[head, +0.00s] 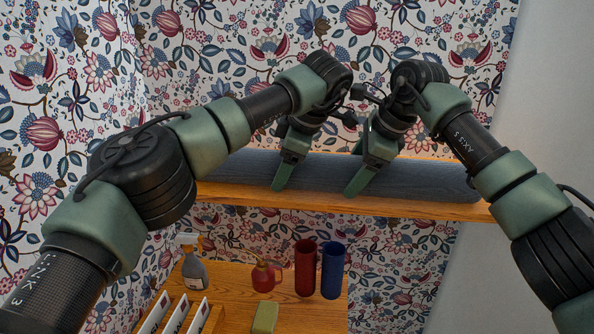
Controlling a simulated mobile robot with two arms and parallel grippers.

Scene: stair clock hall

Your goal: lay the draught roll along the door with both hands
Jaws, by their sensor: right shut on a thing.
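The draught roll (425,179) is a long, dark blue-grey cylinder. It lies lengthwise along a wooden shelf (345,204) against the wallpapered wall. My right gripper (362,172) reaches down over the roll near its middle and is shut on it. My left gripper (284,174) is at the roll to the left of the right one, with a green finger down its front. Its other finger is hidden, so its hold is unclear. The roll's left end is hidden behind my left arm. I cannot make out a door.
A plain pale surface (550,90) stands at right.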

